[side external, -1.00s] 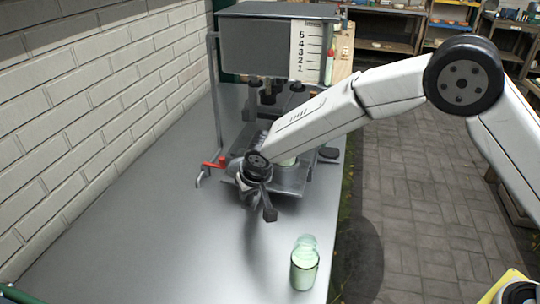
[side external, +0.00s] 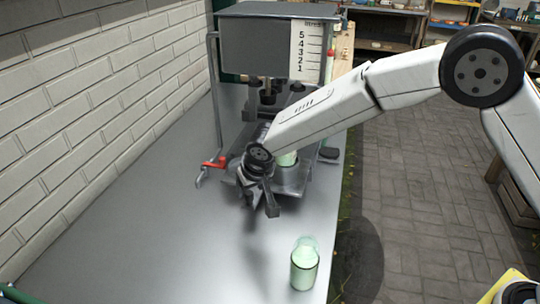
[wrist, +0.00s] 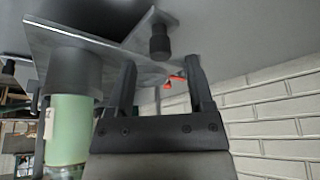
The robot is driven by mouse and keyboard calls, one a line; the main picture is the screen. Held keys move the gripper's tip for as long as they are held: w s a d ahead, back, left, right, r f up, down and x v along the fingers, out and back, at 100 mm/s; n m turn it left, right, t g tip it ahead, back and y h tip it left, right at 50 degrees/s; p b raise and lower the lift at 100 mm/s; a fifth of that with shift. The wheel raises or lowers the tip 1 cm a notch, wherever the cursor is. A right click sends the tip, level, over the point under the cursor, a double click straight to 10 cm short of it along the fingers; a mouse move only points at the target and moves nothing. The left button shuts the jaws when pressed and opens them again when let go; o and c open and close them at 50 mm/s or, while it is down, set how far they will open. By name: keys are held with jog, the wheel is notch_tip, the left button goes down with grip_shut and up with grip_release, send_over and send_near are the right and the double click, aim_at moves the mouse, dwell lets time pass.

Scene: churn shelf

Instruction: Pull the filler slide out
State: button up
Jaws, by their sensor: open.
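The filler slide (side external: 313,186) is a flat grey plate under the filler tank (side external: 262,48). A grey cup-like holder (side external: 292,178) on it carries a pale green bottle (side external: 287,159), partly hidden by my arm. In the wrist view, the plate (wrist: 55,42) shows with the holder (wrist: 72,72) and green bottle (wrist: 68,118) at left. A dark knob (wrist: 160,42) stands on a narrow tongue of the plate. My gripper (side external: 260,205) is open at the near end of the slide. In the wrist view, the knob is beyond the gap between its fingers (wrist: 162,75); I see no contact.
A red-handled lever (side external: 213,163) sits just left of the slide. A second green jar (side external: 304,264) stands on the bench (side external: 150,245) nearer the camera. A white brick wall (side external: 90,110) bounds the left. Bare bench lies in front of the slide.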

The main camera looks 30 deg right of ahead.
jog(key=shift+v, duration=2.8)
jog(key=s+d+f+g, duration=0.2)
jog(key=s+d, duration=2)
jog(key=d, duration=0.1)
jog(key=shift+f, duration=0.4)
jog(key=shift+o, duration=0.2)
